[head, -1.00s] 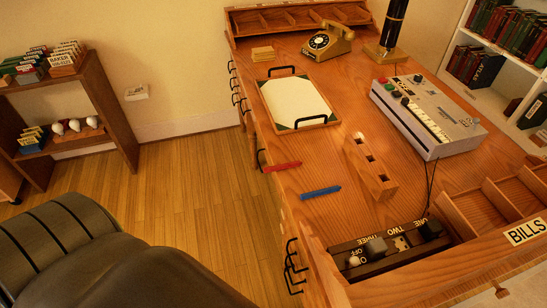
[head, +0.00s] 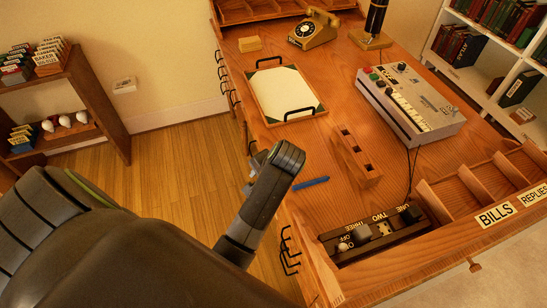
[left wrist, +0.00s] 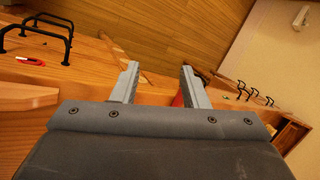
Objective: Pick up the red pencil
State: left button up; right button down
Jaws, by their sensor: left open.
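The red pencil is hidden behind my left arm in the head view. In the left wrist view, a red piece (left wrist: 179,99), apparently the pencil, shows beside the inner side of the right-hand finger, mostly covered by it. My left gripper (left wrist: 158,72) is open, with its fingers apart over the desk's left edge. Contact with the red piece cannot be told. In the head view its fingertips are hidden behind my own wrist. My right gripper is not in view.
A blue pencil (head: 311,183) lies close to the right of my left wrist. A wooden block with holes (head: 356,157), a paper tray (head: 287,97) and a switch panel (head: 372,232) are around it. Black drawer handles (head: 289,250) stick out along the left edge.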

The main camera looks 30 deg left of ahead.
pick_arm(q)
jog(key=w+d+r+m+y, duration=0.2)
jog(key=w+d+r+m, duration=0.1)
jog(key=w+d+r, duration=0.5)
jog(key=shift+g, duration=0.4)
jog(key=b+x, duration=0.2)
jog(key=x, duration=0.1)
jog(key=w+a+b+x, duration=0.1)
jog(key=b+x, duration=0.2)
jog(key=x, duration=0.1)
jog(key=r+b+x, duration=0.1)
jog(key=b+x, duration=0.1)
jog(key=x, duration=0.2)
jog(key=shift+w+a+f, duration=0.1)
jog(key=shift+w+a, duration=0.05)
jog(key=shift+a, duration=0.25)
jog(key=x, duration=0.6)
jog(key=shift+a, duration=0.2)
jog(key=shift+c, duration=0.2)
grip_shut()
